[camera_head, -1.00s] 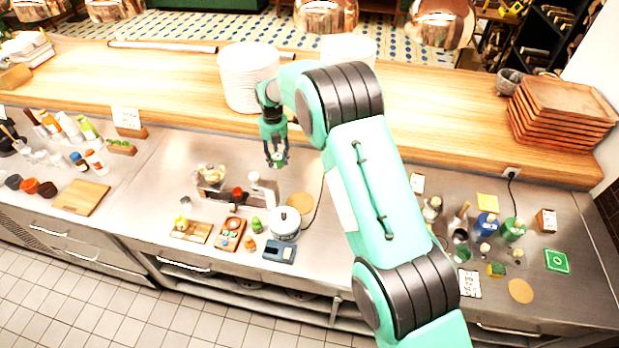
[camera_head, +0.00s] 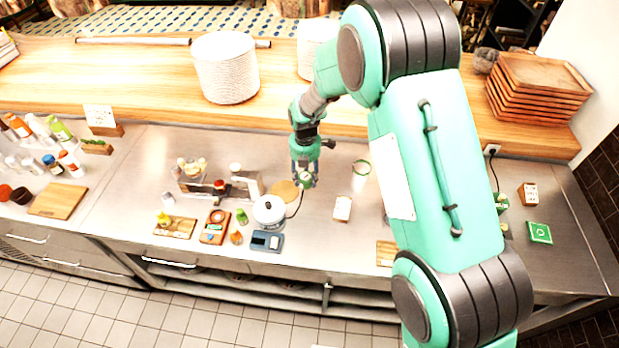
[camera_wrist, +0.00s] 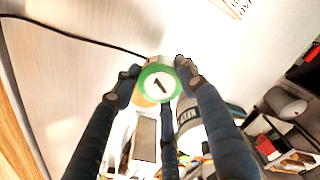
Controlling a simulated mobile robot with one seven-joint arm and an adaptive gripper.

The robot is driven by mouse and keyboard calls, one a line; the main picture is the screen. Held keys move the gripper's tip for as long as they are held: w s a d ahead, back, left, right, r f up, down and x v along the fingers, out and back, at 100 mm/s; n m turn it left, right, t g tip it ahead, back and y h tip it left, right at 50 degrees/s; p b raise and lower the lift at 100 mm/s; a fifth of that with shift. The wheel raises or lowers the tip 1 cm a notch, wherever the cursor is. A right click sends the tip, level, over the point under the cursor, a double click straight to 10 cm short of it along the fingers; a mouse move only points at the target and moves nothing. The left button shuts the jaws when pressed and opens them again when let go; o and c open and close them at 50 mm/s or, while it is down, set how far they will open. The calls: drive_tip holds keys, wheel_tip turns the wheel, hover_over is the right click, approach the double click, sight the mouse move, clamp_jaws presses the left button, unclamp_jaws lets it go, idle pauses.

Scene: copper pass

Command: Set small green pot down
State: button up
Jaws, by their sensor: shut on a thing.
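The small green pot (camera_wrist: 145,81) shows end-on in the wrist view, a green ring around a white disc with a dark "1". My gripper (camera_wrist: 158,75) is shut on it, with fingers on both sides. In the head view my gripper (camera_head: 305,180) is over the steel counter, just right of the round wooden board, with a bit of green between its fingers. The pot appears to be held above the counter, but its exact height is hard to tell.
A white lidded pot (camera_head: 269,210), a scale (camera_head: 266,241) and a round wooden board (camera_head: 285,192) stand to the left. A dark cable crosses the counter nearby.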

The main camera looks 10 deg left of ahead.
drive_tip(key=shift+m, duration=0.7)
drive_tip(key=s+d, duration=0.2)
drive_tip(key=d, duration=0.1)
drive_tip(key=s+d+f, duration=0.1)
drive_tip(key=s+d, duration=0.2)
drive_tip(key=shift+s+d+f, duration=0.1)
drive_tip(key=shift+f, duration=0.05)
drive_tip(key=w+a, duration=0.2)
drive_tip(key=w, duration=0.3)
drive_tip(key=w+a+f, duration=0.1)
drive_tip(key=w+a, duration=0.1)
drive_tip(key=w, duration=0.3)
drive_tip(key=w+a, duration=0.2)
drive_tip(key=w, duration=0.2)
drive_tip(key=shift+w+f, duration=0.25)
drive_tip(key=shift+w, duration=0.15)
drive_tip(key=shift+f, duration=1.7)
drive_tip(key=shift+f, duration=0.2)
